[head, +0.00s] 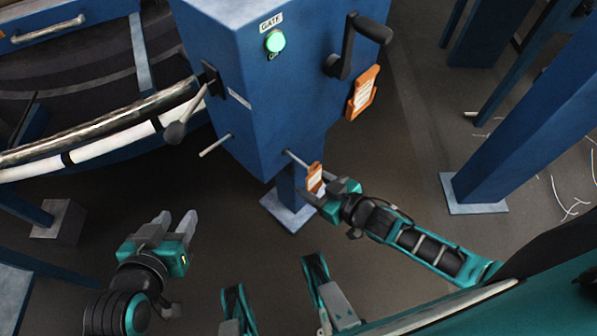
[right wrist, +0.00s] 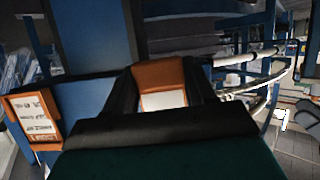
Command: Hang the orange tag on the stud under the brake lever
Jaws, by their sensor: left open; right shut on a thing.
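An orange tag (head: 315,177) with a white panel is held in my right gripper (head: 322,190), which is shut on it. In the right wrist view the tag (right wrist: 160,75) stands between the fingers. On the blue cabinet (head: 205,45), a lever with a dark knob (head: 175,132) hangs on the left face, with a thin stud (head: 215,145) below it. A second stud (head: 297,160) projects from the right face close to the held tag's top; I cannot tell if they touch. My left gripper (head: 173,222) is open and empty, low at the left.
Another orange tag (head: 362,92) hangs below a black crank (head: 352,45); it also shows in the right wrist view (right wrist: 33,118). A green lamp (head: 275,41) is lit. Curved loom rails (head: 100,130) lie left. A blue post (head: 520,120) stands right. Floor between is clear.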

